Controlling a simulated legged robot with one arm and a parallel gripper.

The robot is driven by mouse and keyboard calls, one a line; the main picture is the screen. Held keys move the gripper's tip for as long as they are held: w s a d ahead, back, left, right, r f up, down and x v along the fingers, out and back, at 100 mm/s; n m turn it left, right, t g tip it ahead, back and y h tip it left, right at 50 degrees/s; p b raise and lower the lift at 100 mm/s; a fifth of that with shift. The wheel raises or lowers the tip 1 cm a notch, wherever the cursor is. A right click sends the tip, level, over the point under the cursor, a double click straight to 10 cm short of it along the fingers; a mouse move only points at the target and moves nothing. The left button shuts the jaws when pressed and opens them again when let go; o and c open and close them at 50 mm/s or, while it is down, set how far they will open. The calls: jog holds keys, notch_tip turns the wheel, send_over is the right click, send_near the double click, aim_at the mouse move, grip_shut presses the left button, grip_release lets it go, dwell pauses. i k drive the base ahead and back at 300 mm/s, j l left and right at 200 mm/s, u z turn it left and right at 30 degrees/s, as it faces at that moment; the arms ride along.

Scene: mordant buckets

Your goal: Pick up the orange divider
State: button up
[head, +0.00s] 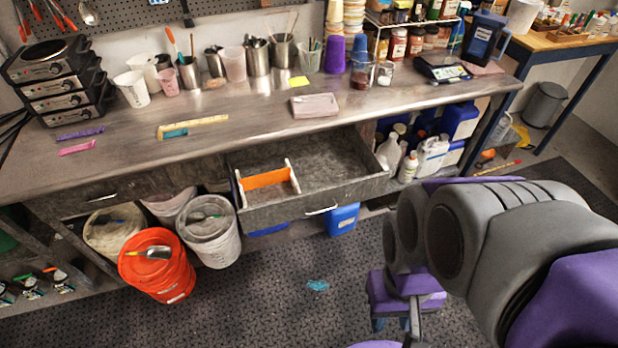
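The orange divider (266,180) stands upright in the left part of the open drawer (262,216). White strips (238,190) stand at both of its ends, and it spans between them. My arm fills the lower right of the head view. A purple and grey part, likely my gripper (398,318), hangs low over the floor, to the right of and nearer than the drawer. It is well apart from the divider. Its fingers are partly hidden and too unclear to tell whether they are open.
The drawer's right part is empty. Above it, the steel counter (240,112) holds cups, cans and a pink block (314,105). An orange bucket (157,266) and a white bucket (210,232) stand left of the drawer. Bottles (408,165) stand on its right. The floor in front is mostly clear.

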aim_at(256, 180)
jog(key=i+j+z, duration=0.25)
jog(key=i+j, duration=0.15)
jog(key=j, duration=0.25)
jog(key=i+j+z, duration=0.1)
jog(key=j, duration=0.25)
jog(key=i+j+z, duration=0.25)
jog(key=i+j, duration=0.15)
jog(key=j, duration=0.35)
